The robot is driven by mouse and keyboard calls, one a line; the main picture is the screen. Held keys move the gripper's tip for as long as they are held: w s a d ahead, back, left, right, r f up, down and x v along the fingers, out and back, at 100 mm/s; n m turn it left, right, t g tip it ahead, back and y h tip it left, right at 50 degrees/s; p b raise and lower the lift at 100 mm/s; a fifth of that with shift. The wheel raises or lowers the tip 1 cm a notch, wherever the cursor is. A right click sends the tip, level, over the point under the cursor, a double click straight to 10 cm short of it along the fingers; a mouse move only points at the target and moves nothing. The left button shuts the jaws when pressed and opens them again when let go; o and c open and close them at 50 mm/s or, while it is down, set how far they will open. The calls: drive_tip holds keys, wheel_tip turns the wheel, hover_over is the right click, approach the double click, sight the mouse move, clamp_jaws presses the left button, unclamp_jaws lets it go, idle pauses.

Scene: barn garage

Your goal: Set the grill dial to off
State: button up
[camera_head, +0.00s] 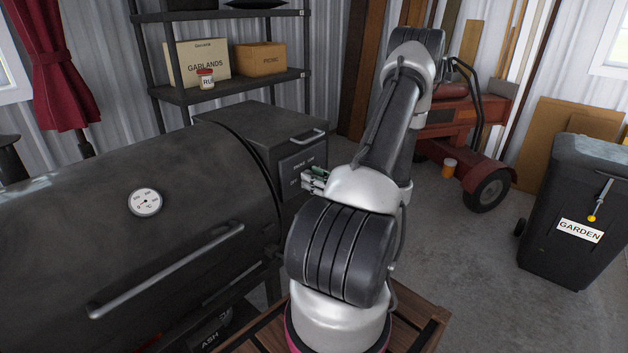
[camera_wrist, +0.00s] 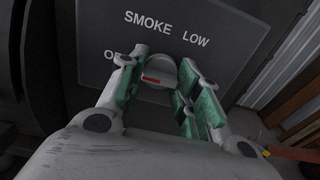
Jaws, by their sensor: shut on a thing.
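The grill dial (camera_wrist: 159,72) is a small grey round knob with a red mark on its face, in the wrist view. It sits on a dark panel (camera_wrist: 215,15) lettered SMOKE, LOW and a partly hidden word starting with O at the left. The red mark points toward the left side. My gripper (camera_wrist: 160,84) has its green-padded fingers on both sides of the dial and is shut on it. In the head view my gripper (camera_head: 314,180) reaches the panel on the grill's side box (camera_head: 270,130); the dial is hidden there by my gripper.
The big dark grill lid (camera_head: 110,240) with a long handle and a thermometer (camera_head: 145,202) fills the left. A shelf (camera_head: 190,95) with boxes stands behind. A red cart (camera_head: 460,140) and a GARDEN bin (camera_head: 575,215) stand right, with open floor between.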

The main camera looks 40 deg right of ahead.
drive_tip(key=o, duration=1)
drive_tip(key=shift+c, duration=0.2)
drive_tip(key=shift+o, duration=0.6)
drive_tip(key=s, duration=1.2)
drive_tip(key=shift+d, duration=0.45)
